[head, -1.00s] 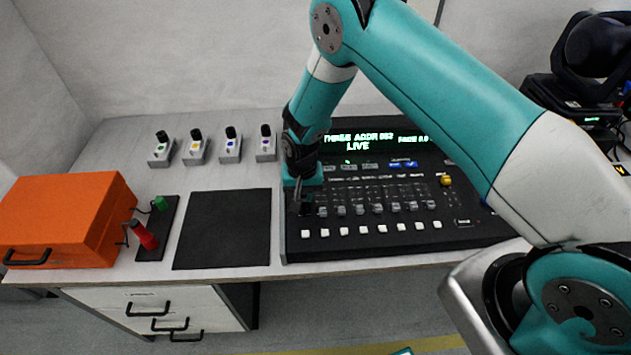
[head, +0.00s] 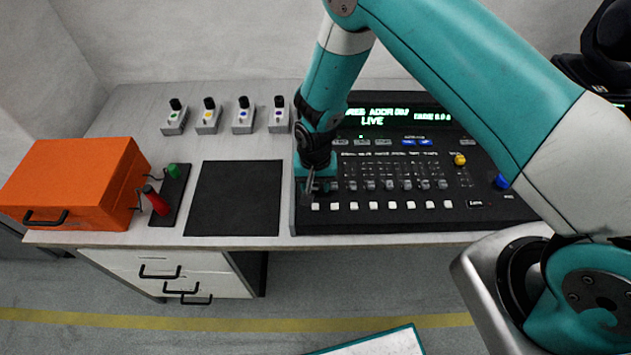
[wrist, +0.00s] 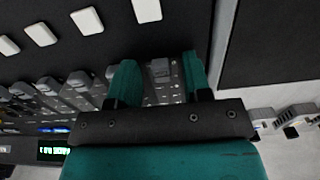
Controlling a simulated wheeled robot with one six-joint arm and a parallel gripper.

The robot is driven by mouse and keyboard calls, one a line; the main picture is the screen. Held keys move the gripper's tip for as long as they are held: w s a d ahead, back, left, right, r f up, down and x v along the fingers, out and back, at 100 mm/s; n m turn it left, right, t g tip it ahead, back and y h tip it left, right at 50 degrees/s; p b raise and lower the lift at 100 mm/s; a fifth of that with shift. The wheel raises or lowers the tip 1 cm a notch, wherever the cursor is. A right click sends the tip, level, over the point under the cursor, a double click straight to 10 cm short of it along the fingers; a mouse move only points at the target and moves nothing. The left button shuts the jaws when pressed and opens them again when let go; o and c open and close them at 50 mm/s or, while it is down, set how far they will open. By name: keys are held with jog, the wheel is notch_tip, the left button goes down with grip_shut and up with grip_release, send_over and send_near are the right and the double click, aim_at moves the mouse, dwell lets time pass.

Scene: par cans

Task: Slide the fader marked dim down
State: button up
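The black lighting console (head: 400,220) lies on the desk with a row of grey faders. My gripper (head: 318,187) is over the leftmost fader at the console's left end. In the wrist view my gripper (wrist: 160,78) has its two teal fingers apart. One grey fader cap (wrist: 160,68) sits between them with a gap on each side. In the head view that cap is largely hidden by my gripper. The other fader caps (head: 389,185) stand in a row to its right. The fader labels are too small to read, so I cannot tell which is marked dim.
White buttons (head: 353,206) line the console's front edge, close to my fingers. A black mat (head: 235,200) lies left of the console. Farther left are an orange case (head: 70,185) and a red-handled lever (head: 156,200). Several small switch boxes (head: 243,118) stand behind the mat.

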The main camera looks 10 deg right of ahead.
aim_at(315, 186)
notch_tip(315, 186, up, 17)
jog(key=b, duration=0.3)
jog(key=shift+r+b, duration=0.2)
jog(key=shift+b, duration=0.2)
